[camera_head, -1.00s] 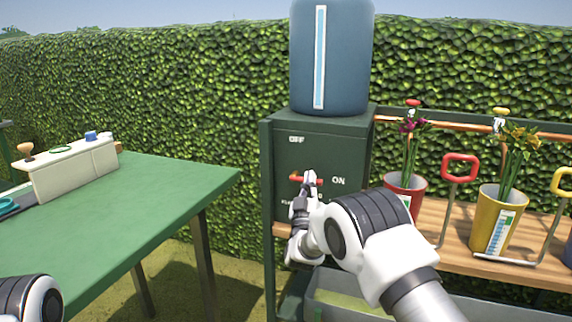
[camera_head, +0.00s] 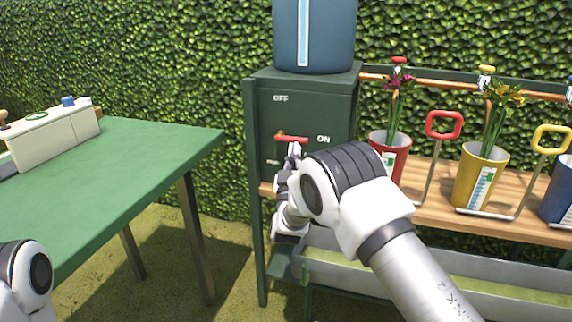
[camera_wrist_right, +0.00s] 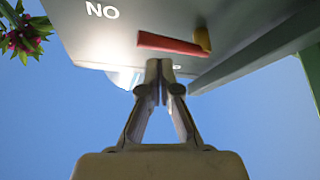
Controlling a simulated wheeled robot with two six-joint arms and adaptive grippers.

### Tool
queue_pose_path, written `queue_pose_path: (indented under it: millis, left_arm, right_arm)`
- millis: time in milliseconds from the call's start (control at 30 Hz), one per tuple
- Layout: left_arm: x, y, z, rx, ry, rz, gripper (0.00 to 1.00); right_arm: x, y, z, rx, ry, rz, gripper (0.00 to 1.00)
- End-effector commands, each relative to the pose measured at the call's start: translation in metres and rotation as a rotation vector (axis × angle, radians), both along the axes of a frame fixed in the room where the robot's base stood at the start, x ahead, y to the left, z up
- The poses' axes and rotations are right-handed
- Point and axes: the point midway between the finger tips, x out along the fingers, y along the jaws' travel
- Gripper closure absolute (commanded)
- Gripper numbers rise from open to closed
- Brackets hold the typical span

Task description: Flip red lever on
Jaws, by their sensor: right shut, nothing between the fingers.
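The red lever (camera_head: 293,139) is on the front of the dark green box (camera_head: 312,107). It lies about level, its free end pointing right toward the ON label (camera_head: 323,139). The OFF label (camera_head: 280,98) is higher up. In the right wrist view, the red lever (camera_wrist_right: 170,44) and its yellow pivot (camera_wrist_right: 203,39) show near the upside-down ON label. My right gripper (camera_head: 294,150) is shut and empty just below the lever. In the wrist view, its fingertips (camera_wrist_right: 165,72) appear close to the lever; contact is unclear. My left gripper is out of view.
A blue tank (camera_head: 314,35) stands on the box. A wooden shelf (camera_head: 432,208) with red (camera_head: 393,156) and yellow (camera_head: 478,178) flower pots is to the right, above a grey trough (camera_head: 400,277). A green table (camera_head: 120,180) is left, with a gap before the box.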

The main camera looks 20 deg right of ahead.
Motion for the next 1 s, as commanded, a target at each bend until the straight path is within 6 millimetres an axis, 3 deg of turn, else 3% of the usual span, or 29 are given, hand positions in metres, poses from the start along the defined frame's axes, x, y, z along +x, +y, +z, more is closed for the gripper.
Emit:
queue_pose_path:
  millis: [200,400,1000]
  left_arm:
    - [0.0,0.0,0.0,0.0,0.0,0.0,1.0]
    - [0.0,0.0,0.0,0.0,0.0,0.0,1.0]
    - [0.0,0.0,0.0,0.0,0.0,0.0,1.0]
  right_arm:
    - [-0.043,0.02,-0.023,-0.004,-0.001,0.003,1.0]
    - [-0.067,0.029,-0.035,-0.003,-0.006,0.002,1.0]
    - [-0.07,0.03,-0.036,-0.002,-0.008,0.001,1.0]
